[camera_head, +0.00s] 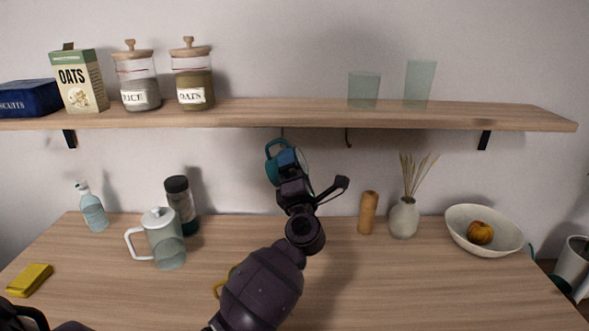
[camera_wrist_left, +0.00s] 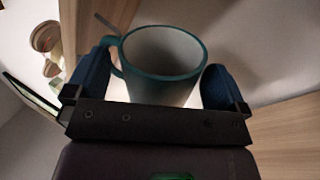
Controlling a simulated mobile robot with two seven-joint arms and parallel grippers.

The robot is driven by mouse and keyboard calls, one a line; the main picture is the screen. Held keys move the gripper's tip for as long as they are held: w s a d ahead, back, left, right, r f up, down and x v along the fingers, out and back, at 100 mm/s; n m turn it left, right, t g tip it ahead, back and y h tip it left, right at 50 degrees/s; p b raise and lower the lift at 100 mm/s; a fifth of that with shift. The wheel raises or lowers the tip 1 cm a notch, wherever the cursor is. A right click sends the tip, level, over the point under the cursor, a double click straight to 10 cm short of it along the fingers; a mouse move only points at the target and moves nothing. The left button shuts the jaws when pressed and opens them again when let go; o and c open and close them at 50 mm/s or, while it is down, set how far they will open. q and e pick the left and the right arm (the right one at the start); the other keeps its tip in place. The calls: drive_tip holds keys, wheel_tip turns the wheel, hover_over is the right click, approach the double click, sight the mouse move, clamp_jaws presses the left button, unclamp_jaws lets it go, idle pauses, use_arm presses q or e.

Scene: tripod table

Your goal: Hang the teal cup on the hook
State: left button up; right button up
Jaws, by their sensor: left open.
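The teal cup (camera_head: 269,170) is in the air under the shelf, partly hidden behind my left gripper (camera_head: 287,160). In the left wrist view the cup (camera_wrist_left: 165,55) sits between the two blue fingers, its handle toward the left finger. The fingers are open, one on each side of the cup. A thin hook (camera_head: 282,131) comes down from the shelf just above the cup. In the wrist view a grey rod (camera_wrist_left: 105,22) meets the top of the handle; whether it passes through the handle I cannot tell. My right gripper is not in view.
A second hook (camera_head: 348,138) hangs to the right. The shelf (camera_head: 310,112) holds jars, boxes and two glasses. Below, a pitcher (camera_head: 163,240), pepper mill (camera_head: 367,213), vase (camera_head: 403,218) and bowl (camera_head: 462,230) stand on the table. A yellow object is partly hidden by my arm.

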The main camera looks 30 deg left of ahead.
use_arm(q)
drive_tip(key=v, duration=1)
drive_tip(key=shift+b, duration=0.35)
drive_tip(key=shift+s+d, duration=0.1)
